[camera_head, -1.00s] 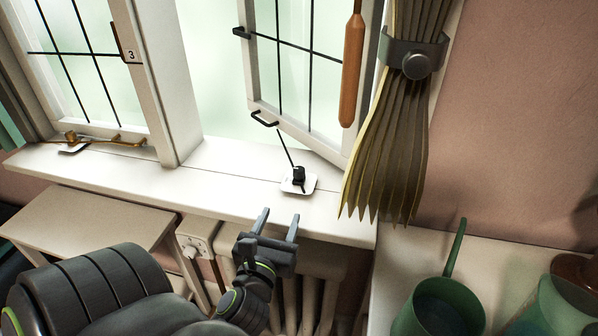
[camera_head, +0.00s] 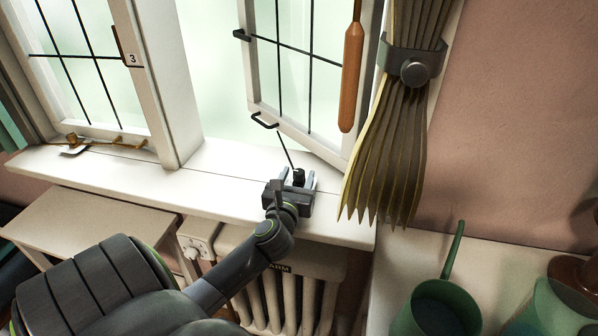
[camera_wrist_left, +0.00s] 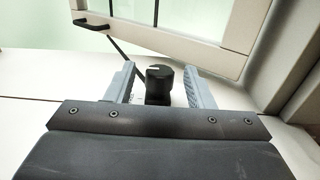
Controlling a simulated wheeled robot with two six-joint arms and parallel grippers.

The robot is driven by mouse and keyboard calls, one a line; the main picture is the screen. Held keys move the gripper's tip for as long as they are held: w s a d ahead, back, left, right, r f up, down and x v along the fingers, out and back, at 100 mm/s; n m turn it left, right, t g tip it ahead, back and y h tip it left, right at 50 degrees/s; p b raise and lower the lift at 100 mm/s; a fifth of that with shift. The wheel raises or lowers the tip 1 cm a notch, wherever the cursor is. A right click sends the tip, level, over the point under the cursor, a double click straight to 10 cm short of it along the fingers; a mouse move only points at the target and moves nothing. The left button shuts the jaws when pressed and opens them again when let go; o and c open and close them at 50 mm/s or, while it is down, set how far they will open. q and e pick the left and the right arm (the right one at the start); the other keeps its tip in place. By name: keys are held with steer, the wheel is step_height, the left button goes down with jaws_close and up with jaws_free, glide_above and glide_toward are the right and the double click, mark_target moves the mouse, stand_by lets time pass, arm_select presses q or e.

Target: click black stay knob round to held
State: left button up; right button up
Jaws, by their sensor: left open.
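The black stay knob (camera_head: 298,174) stands on its white plate on the window sill, at the foot of the thin black stay rod (camera_head: 285,151). In the left wrist view the knob (camera_wrist_left: 159,84) is a round black cap with a pale mark on top. My left gripper (camera_head: 299,177) is open, with one finger on each side of the knob. In the wrist view gaps show between the knob and both fingers (camera_wrist_left: 160,85). The plate is mostly hidden by the gripper. My right gripper is out of view.
The open casement (camera_head: 296,85) with a black handle (camera_head: 264,121) stands just behind the knob. A gathered curtain (camera_head: 385,165) hangs to the right. A radiator (camera_head: 275,300) is below the sill (camera_head: 225,190). A green watering can (camera_head: 437,308) stands at lower right.

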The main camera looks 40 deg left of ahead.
arm_select(q)
steer(key=shift+x, duration=1.05)
steer(key=shift+c, duration=1)
steer(key=c, duration=0.7)
